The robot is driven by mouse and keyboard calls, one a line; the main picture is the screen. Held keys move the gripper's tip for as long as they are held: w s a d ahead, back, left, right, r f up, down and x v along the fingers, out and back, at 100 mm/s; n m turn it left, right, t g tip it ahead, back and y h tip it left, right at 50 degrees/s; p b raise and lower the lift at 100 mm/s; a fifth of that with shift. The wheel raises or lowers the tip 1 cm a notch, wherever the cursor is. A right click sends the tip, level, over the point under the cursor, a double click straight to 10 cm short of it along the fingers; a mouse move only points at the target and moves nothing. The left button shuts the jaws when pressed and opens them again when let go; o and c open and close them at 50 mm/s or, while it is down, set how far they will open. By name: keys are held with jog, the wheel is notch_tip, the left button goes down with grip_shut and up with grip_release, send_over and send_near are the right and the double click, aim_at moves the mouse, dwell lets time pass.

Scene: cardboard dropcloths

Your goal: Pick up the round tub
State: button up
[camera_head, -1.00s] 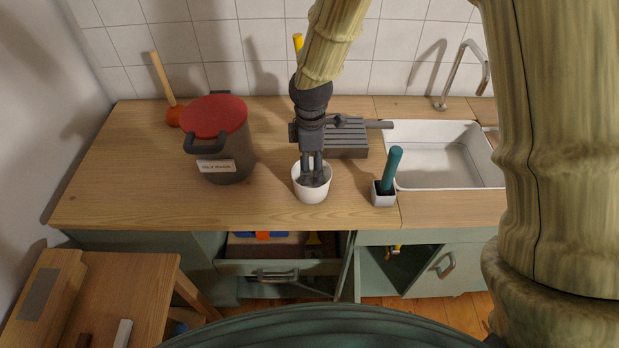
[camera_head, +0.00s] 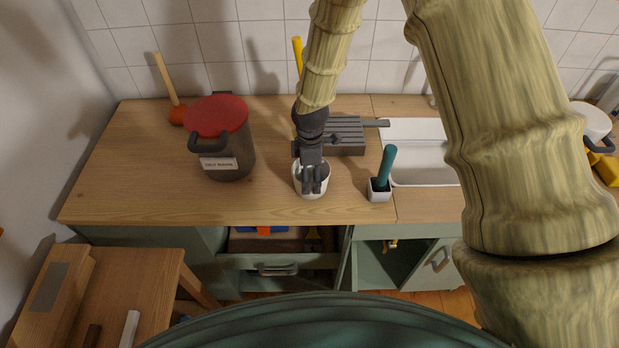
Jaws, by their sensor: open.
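The round tub (camera_head: 325,186) is small and white. It stands upright on the wooden worktop near its front edge, in the middle of the view. My gripper (camera_head: 312,189) points down over the tub, with its dark fingers open at the tub's mouth. The fingers and wrist cover much of the tub's opening. I cannot tell whether the fingers touch its wall.
A dark pot with a red lid (camera_head: 216,117) stands left of the tub. A grey slatted block (camera_head: 345,137) lies behind it. A teal-handled brush (camera_head: 386,166) stands in a white holder to the right, before the sink (camera_head: 420,165). An open drawer (camera_head: 270,262) lies below.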

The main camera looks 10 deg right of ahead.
jog(key=shift+s+r, duration=0.25)
jog(key=shift+s, duration=0.1)
jog(key=shift+w+f, duration=0.15)
jog(key=shift+w, duration=0.05)
jog(key=c, duration=0.7)
jog(key=shift+s, duration=0.1)
jog(key=shift+r, duration=0.2)
